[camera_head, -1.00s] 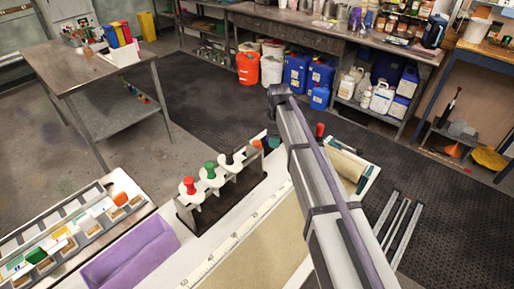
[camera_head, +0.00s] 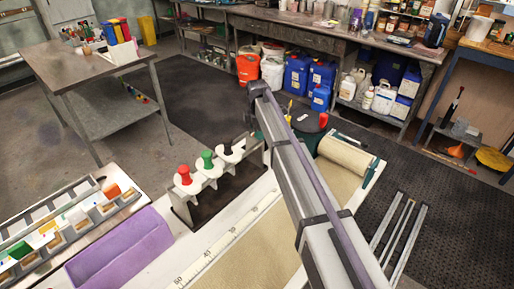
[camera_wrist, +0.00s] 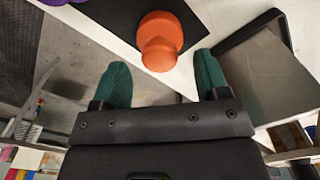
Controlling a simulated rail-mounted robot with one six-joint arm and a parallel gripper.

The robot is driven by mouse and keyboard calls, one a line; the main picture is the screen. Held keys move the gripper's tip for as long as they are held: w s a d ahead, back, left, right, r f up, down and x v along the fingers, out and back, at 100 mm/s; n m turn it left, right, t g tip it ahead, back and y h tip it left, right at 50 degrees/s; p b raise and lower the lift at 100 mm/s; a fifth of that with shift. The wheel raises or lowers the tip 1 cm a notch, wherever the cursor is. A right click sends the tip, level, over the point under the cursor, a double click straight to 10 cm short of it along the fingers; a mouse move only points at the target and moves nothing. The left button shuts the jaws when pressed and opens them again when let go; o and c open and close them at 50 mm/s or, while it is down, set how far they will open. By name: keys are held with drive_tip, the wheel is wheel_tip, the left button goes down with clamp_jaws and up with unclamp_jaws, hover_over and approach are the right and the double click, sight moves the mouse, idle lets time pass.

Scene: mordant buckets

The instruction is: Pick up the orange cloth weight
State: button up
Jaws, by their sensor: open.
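The orange cloth weight (camera_wrist: 160,41) shows in the wrist view at the top middle, on a black surface beside a white one. My gripper (camera_wrist: 162,74) is open, its two green fingers spread with empty space between them. The weight lies just beyond and between the fingertips in the picture; I see no contact. In the head view my arm covers my gripper, and the orange weight is not visible there.
A rack holds a red weight (camera_head: 184,174), a green weight (camera_head: 207,158) and a black weight (camera_head: 225,144). A purple tray (camera_head: 118,246) and a compartment tray (camera_head: 62,226) lie left. A roll of tan cloth (camera_head: 345,153) lies right of my arm.

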wheel_tip(320, 180, down, 4)
drive_tip(key=shift+r+b, duration=0.15)
drive_tip(key=shift+b, duration=0.9)
drive_tip(key=shift+r, duration=0.25)
drive_tip(key=shift+c, duration=0.4)
clamp_jaws()
